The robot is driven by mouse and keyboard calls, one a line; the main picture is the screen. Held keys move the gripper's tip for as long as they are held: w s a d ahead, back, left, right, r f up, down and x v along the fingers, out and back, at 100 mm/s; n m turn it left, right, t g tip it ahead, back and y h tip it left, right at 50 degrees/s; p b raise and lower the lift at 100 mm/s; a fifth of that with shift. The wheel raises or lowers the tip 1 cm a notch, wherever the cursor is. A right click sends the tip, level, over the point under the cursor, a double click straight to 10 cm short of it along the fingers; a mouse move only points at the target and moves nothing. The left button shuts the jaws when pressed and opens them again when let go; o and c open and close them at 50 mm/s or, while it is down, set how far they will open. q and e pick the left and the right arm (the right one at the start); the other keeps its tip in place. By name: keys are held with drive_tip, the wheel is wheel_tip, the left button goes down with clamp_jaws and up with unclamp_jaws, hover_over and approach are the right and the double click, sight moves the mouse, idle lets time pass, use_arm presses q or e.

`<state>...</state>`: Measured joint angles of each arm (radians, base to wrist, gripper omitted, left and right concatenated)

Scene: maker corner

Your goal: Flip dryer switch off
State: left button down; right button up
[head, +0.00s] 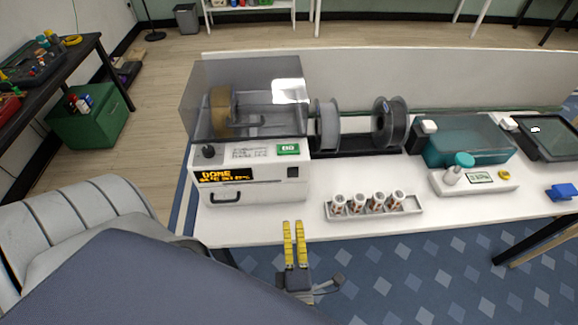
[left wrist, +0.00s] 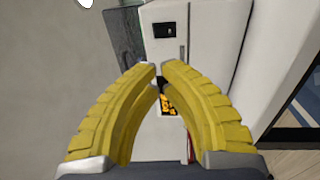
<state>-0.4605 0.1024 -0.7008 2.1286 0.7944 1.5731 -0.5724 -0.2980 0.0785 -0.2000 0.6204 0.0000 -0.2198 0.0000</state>
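The white filament dryer (head: 250,215) stands at the left of the bench under a clear smoky lid. Its amber display (head: 224,175) reads "DONE". A small black switch (head: 293,172) sits at the right of its front; which way it is set is too small to tell. In the left wrist view the dark switch (left wrist: 164,30) lies beyond my fingertips, on the dryer's pale front (left wrist: 200,50). My left gripper (head: 293,223) is in front of the dryer, apart from it. Its yellow fingers are close together with a narrow gap and nothing between them. My right gripper is out of view.
A tray (head: 415,207) of several small cylinders is right of the gripper. Two spools (head: 327,125) (head: 390,122) stand behind it. A teal-lidded box (head: 468,145) and a blue object (head: 562,192) are farther right.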

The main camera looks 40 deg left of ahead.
sight(288, 170)
use_arm(q)
drive_tip(key=x, duration=1.4)
idle(0.4)
